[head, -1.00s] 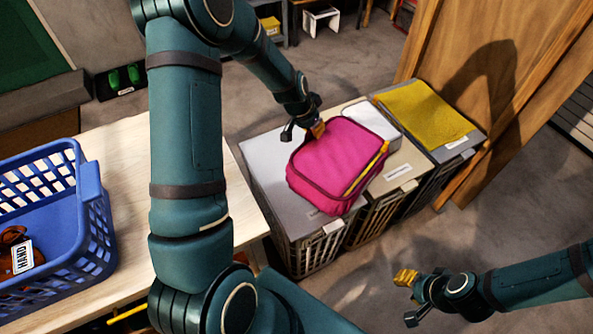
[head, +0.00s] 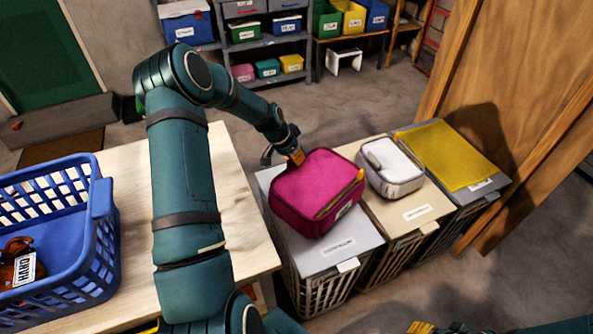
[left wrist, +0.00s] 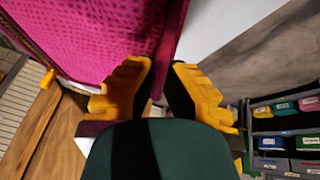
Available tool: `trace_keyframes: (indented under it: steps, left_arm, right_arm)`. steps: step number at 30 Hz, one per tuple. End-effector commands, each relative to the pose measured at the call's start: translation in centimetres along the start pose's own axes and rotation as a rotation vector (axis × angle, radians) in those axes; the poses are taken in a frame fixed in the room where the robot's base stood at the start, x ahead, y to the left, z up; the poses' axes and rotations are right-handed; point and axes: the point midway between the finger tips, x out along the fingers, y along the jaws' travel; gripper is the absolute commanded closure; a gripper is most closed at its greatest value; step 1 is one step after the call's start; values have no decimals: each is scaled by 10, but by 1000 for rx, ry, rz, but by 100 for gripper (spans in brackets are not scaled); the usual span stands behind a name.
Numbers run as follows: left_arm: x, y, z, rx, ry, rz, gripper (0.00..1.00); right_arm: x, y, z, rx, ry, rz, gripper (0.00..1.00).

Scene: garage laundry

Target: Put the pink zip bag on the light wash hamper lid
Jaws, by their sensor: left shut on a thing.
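The pink zip bag (head: 312,196) is over the left hamper's grey lid (head: 345,250); I cannot tell if it rests on it or hangs just above. It has a dark trim, a yellow zip pull and a white tag. My left gripper (head: 296,157) is shut on the bag's far edge. In the left wrist view, the bag (left wrist: 95,40) fills the upper left and its edge runs to my gripper fingers (left wrist: 165,88). The hamper label is too small to read. Only a yellow fingertip of my right gripper (head: 420,328) shows at the bottom edge.
A white zip bag (head: 392,170) sits on the middle hamper's beige lid (head: 425,213). A yellow cloth (head: 448,155) covers the right hamper. A blue basket (head: 100,225) with a brown bottle stands on the wooden table (head: 235,200). A wooden panel (head: 520,110) stands to the right.

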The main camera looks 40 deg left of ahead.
Motion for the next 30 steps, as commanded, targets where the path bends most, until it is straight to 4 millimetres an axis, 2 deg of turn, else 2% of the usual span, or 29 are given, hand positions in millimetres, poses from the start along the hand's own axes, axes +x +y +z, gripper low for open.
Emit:
trace_keyframes:
  steps: [10, 21, 22, 24, 30]
  left_arm:
    - [36, -6, 15, -2, 1, -1, 100]
    - [40, -6, 16, 0, 2, -2, 100]
    - [40, -6, 16, 0, 1, -2, 84]
    - [39, -6, 16, 0, 1, -2, 66]
    - [39, -6, 16, 0, 1, -2, 66]
  right_arm:
    - [8, 3, -1, 0, 4, 0, 61]
    - [10, 4, -1, -1, 5, 0, 61]
    - [10, 4, -1, -1, 5, 0, 61]
    - [9, 3, -1, -1, 5, 0, 61]
    - [9, 3, -1, -1, 5, 0, 61]
